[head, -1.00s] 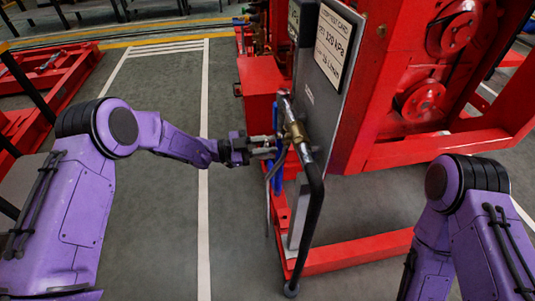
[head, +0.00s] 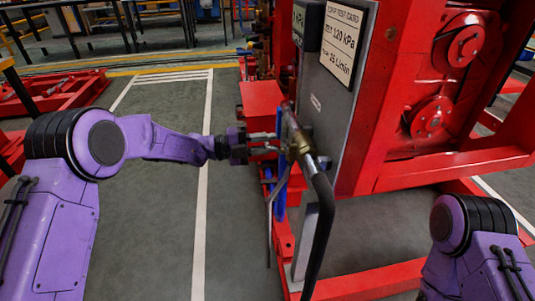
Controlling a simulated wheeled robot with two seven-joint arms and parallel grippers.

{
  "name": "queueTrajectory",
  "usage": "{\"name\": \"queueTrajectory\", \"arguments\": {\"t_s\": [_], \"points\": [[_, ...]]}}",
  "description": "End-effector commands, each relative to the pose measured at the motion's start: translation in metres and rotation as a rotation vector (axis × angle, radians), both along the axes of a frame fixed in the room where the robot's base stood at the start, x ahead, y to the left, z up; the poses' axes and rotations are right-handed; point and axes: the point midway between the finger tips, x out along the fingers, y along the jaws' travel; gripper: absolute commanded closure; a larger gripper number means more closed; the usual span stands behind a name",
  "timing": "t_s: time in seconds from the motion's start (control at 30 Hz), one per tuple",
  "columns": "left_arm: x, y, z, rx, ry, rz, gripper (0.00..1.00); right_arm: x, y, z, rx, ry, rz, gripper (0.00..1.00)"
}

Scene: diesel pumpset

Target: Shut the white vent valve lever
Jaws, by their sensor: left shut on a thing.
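My left gripper (head: 272,143) reaches in from the left to the valve on the pipe beside the grey panel. It is shut on what appears to be the white vent valve lever (head: 268,149), a small pale piece mostly hidden by the fingers. The brass valve body (head: 299,142) sits on a slanted metal pipe just right of the fingers. A black hose (head: 322,225) runs down from the pipe's lower end. My right gripper is out of view; only part of that arm shows at lower right.
A grey panel (head: 322,115) with a test card (head: 341,42) stands right of the valve, on a red frame (head: 440,160) with red pulleys. Blue parts (head: 280,195) and a thin grey tube (head: 268,225) hang below the valve. Open floor lies to the left.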

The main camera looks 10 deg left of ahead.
Motion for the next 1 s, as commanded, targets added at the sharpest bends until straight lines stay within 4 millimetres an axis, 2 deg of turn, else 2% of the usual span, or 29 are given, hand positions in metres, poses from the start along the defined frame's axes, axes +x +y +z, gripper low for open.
{"name": "queueTrajectory", "arguments": {"t_s": [0.1, 0.4, 0.93, 0.97, 1.0], "points": [[0.001, 0.001, 0.002, 0.023, -0.068, 0.002, 1.00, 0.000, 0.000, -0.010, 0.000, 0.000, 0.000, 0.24], [0.002, 0.001, 0.010, 0.056, -0.170, 0.002, 1.00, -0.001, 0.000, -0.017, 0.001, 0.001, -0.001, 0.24], [0.002, 0.001, 0.012, 0.063, -0.192, 0.001, 1.00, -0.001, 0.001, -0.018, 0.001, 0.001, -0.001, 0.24], [0.002, 0.001, 0.012, 0.062, -0.191, 0.001, 0.71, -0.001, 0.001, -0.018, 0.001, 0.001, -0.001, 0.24], [0.002, 0.001, 0.012, 0.062, -0.191, 0.001, 0.58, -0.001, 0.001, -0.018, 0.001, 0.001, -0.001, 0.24]]}}
